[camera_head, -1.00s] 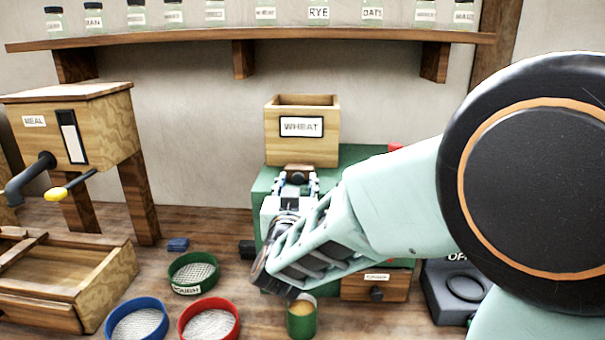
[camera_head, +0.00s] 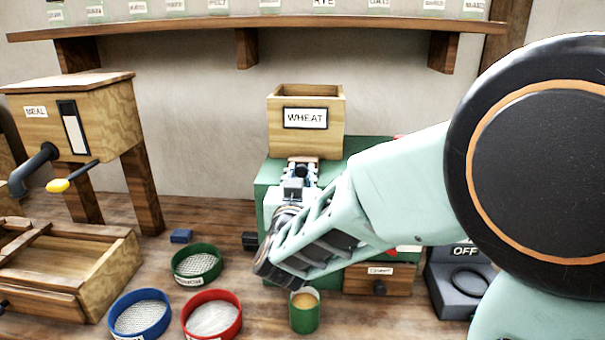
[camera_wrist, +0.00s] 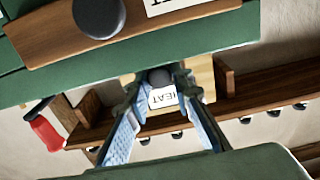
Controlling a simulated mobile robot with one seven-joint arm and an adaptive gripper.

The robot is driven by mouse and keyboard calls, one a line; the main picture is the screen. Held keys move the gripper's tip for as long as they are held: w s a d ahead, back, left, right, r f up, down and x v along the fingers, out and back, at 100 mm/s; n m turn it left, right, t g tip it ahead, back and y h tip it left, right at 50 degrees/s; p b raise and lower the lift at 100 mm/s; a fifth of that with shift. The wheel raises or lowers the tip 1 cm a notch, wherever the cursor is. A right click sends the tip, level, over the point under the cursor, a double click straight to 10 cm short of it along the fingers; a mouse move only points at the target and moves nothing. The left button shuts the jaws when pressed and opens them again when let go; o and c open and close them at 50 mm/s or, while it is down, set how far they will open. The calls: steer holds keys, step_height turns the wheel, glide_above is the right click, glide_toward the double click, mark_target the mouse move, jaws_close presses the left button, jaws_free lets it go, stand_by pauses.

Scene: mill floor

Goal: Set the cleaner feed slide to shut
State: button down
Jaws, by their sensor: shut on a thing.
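The cleaner is a green machine (camera_head: 365,150) at the middle of the bench, with a wooden WHEAT hopper (camera_head: 305,142) on top. The feed slide (camera_head: 303,159) is a small brown plate at the foot of the hopper, with a dark round knob (camera_head: 301,172). My gripper (camera_head: 301,174) is at the slide, its fingers shut on the knob from both sides. In the wrist view the gripper (camera_wrist: 158,82) holds the dark knob (camera_wrist: 158,77) in front of the WHEAT label. Fingers and arm hide most of the slide, so how far it stands out is unclear.
A green cup (camera_head: 304,313) and a drawer (camera_head: 378,280) are below my arm. Green (camera_head: 197,264), blue (camera_head: 139,314) and red (camera_head: 212,315) sieves lie to the left. A MEAL box (camera_head: 75,115) stands farther left. A grey OFF box (camera_head: 460,290) is at the right.

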mark_target(303, 159)
steer(key=w+b, duration=0.2)
steer(key=w, duration=0.2)
steer(key=shift+w+f, duration=0.1)
steer(key=shift+w, duration=0.3)
steer(key=shift+w+d, duration=0.1)
steer(key=shift+w, duration=0.1)
steer(key=shift+r, duration=0.35)
steer(key=c, duration=2.2)
jaws_free()
steer(key=o, duration=0.5)
steer(key=shift+w+f, duration=0.2)
steer(key=shift+w, duration=0.05)
steer(key=shift+s, duration=0.1)
